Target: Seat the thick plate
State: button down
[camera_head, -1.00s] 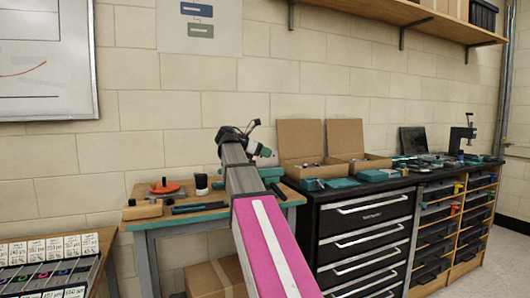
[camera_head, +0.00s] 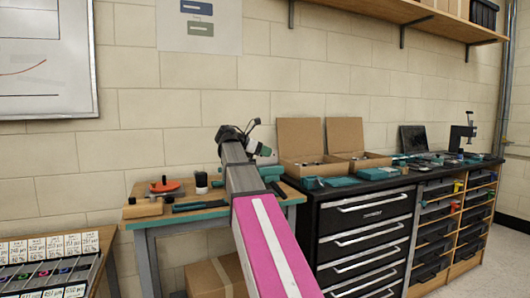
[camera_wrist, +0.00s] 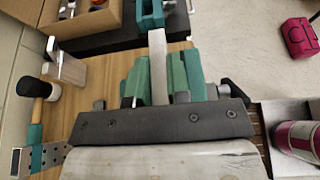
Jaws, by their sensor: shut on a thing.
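The thick plate (camera_wrist: 158,62) is a pale grey bar seen nearly edge-on in the wrist view. It stands out beyond the middle of my gripper (camera_wrist: 157,98), which is shut on it. The teal vise (camera_wrist: 192,76) lies beneath, with teal blocks showing on both sides of the plate. I cannot tell whether the plate is between the vise jaws or above them. In the head view the vise (camera_head: 270,171) is partly hidden behind my arm, on the wooden bench. My gripper's fingertips are hidden there.
The bench (camera_head: 215,211) holds a red disc (camera_head: 165,186), a wooden block (camera_head: 142,208) and a dark-and-white jar (camera_head: 201,183) left of my arm. A black drawer cabinet (camera_head: 365,235) adjoins on the right. Open cardboard boxes (camera_head: 303,173) stand on its top.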

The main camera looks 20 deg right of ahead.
jog(key=shift+f, duration=1.25)
jog(key=c, duration=1.4)
grip_release()
jog(key=shift+r, duration=0.15)
jog(key=shift+r, duration=1.3)
jog(key=o, duration=0.6)
jog(key=shift+c, duration=0.2)
